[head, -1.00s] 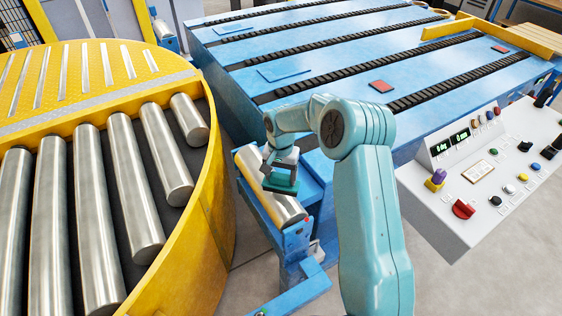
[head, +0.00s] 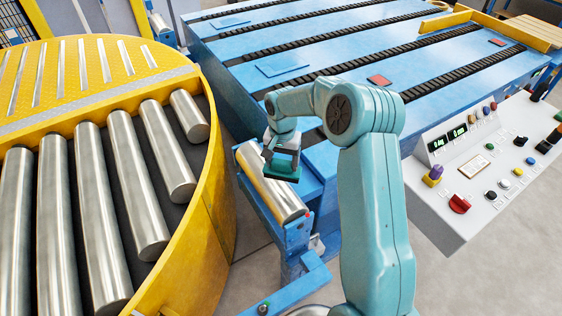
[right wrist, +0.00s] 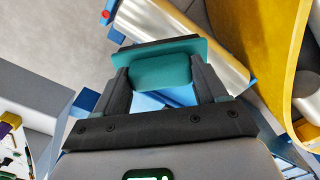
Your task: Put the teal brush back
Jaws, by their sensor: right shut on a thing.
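The teal brush (right wrist: 165,68) is between the two dark fingers of my right gripper (right wrist: 163,85) in the right wrist view. It has a teal block and a dark layer along its far edge. In the head view my right gripper (head: 281,160) hangs over the steel roller beside the blue conveyor, with the teal brush (head: 282,172) below it. I cannot tell from these views whether the brush touches the roller. My left gripper is in neither view.
The steel roller (head: 272,188) sits in a blue frame between the yellow turntable (head: 215,190) and the blue conveyor (head: 330,62). A red pad (head: 379,80) and a blue plate (head: 281,70) lie on the conveyor. A control panel (head: 490,170) stands at the right.

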